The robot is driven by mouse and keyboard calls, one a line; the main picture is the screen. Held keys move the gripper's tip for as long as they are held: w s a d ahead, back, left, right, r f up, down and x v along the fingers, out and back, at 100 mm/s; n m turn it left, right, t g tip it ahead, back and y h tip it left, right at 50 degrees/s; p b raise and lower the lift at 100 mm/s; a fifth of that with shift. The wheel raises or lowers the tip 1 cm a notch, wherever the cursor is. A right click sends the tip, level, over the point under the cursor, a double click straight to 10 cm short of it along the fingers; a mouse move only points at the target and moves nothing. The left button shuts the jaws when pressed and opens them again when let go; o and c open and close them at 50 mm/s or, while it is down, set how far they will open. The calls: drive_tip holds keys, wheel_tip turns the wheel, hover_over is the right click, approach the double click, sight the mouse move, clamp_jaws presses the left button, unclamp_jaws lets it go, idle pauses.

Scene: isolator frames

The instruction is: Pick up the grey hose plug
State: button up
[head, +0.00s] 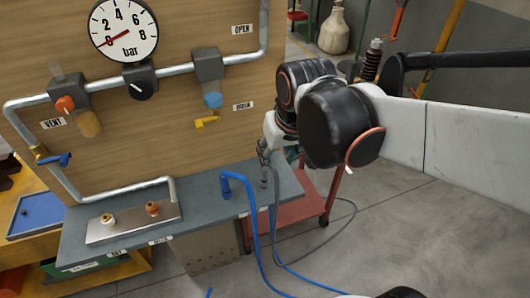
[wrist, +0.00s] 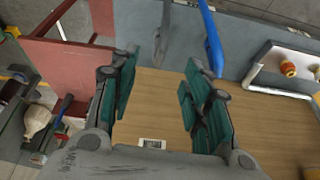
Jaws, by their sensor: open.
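The grey hose plug (head: 264,178) stands at the right end of the grey-blue shelf, with a grey hose running down from it. In the wrist view the grey plug (wrist: 163,38) shows beyond the fingertips, between their lines and nearer the left finger. My gripper (head: 264,151) is just above the plug in the head view, partly hidden by my arm. In the wrist view my gripper (wrist: 160,80) is open, with its green-padded fingers apart and nothing between them. Whether a finger touches the plug cannot be told.
A blue hose plug (head: 225,184) stands close to the left, also in the wrist view (wrist: 211,45). The shelf (head: 195,205) runs below the wooden panel (head: 190,130) with its gauge and valves. A red cart (head: 312,205) stands right of the shelf. A metal plate (head: 125,222) holds brass fittings.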

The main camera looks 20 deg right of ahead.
drive_tip(key=w+r+g+p, duration=0.2)
drive_tip(key=w+g+p, duration=0.2)
drive_tip(key=w+p, duration=0.45)
drive_tip(key=m, duration=0.1)
hover_over(264, 173)
drive_tip(key=w, duration=0.2)
drive_tip(key=f, duration=0.9)
drive_tip(key=shift+s+d+f, duration=0.1)
drive_tip(key=shift+s+d, duration=0.05)
drive_tip(key=shift+d, duration=0.15)
drive_tip(key=shift+s+f+b, duration=0.15)
drive_tip(key=shift+f+b, duration=0.4)
drive_tip(key=shift+f, duration=0.8)
drive_tip(key=shift+s+f+b, duration=0.15)
drive_tip(key=shift+f+b, duration=0.4)
drive_tip(key=shift+f, duration=0.75)
clamp_jaws()
